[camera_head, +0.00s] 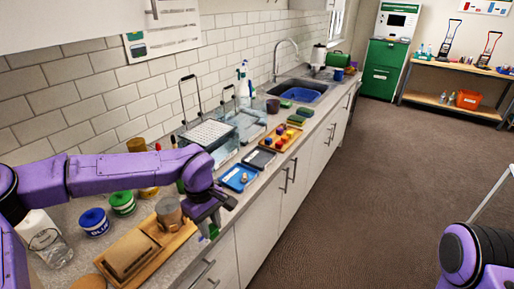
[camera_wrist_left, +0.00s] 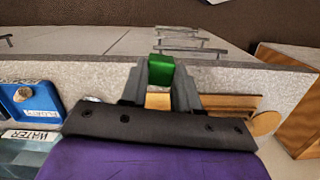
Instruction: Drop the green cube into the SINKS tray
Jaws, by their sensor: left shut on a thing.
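The green cube (camera_wrist_left: 160,71) sits between the fingers of my left gripper (camera_wrist_left: 160,82) in the left wrist view. The gripper is shut on it. In the head view my left gripper (camera_head: 209,218) is over the counter's front edge, and the green cube (camera_head: 213,231) shows only partly below the fingers. A blue tray (camera_head: 248,184) and a dark tray (camera_head: 259,158) lie farther along the counter, apart from the gripper. The blue tray (camera_wrist_left: 45,108) also shows at the left of the left wrist view with a small round object in it; its label is too blurred to read surely.
A wooden board (camera_head: 176,246) with a brown block lies beside my left gripper. Clear water tanks (camera_head: 208,135) stand behind the trays, near the wall. A wooden tray (camera_head: 268,143) with several coloured pieces lies beyond the dark tray. Open floor (camera_head: 350,190) is to the right.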

